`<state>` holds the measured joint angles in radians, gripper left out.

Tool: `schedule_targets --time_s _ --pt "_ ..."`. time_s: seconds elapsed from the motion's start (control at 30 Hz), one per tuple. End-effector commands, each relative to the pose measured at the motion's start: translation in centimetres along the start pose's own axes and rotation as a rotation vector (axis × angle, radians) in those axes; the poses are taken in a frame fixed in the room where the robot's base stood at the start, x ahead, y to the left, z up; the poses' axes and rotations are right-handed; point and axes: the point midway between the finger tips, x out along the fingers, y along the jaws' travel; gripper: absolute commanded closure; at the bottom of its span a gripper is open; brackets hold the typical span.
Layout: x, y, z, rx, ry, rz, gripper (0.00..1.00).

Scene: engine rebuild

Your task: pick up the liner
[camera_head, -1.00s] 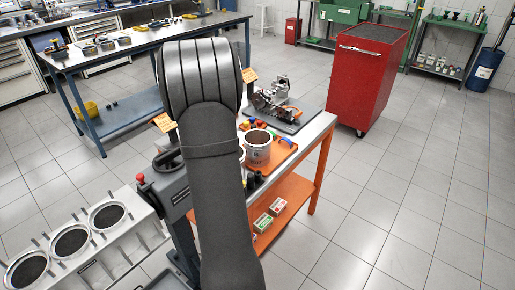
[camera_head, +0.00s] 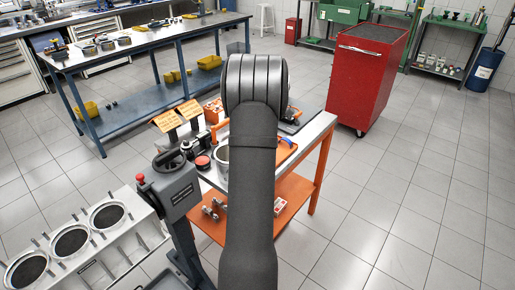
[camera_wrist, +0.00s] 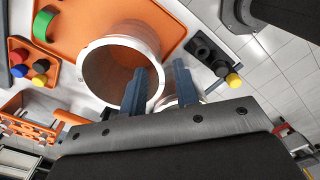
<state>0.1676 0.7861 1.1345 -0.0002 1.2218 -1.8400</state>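In the wrist view a large, open-topped metal liner (camera_wrist: 91,71) stands upright at the edge of an orange tray (camera_wrist: 80,17). A second round metal rim (camera_wrist: 168,102) shows lower, mostly hidden behind my fingers. In the head view a pale metal cylinder (camera_head: 221,160) shows left of my arm, partly hidden. My arm hides the gripper there.
In the head view, a grey stand (camera_head: 177,188) and an engine block (camera_head: 75,243) are left. A red cabinet (camera_head: 368,75) stands right.

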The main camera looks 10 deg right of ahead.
Motion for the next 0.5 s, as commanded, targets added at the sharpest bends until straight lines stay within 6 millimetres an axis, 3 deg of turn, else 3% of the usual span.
schedule_targets --time_s 0.1,0.5 --pt "1.9 0.0 0.0 0.000 0.000 -0.001 0.72" --pt "5.0 0.2 -0.6 -0.001 0.001 -0.002 0.72"
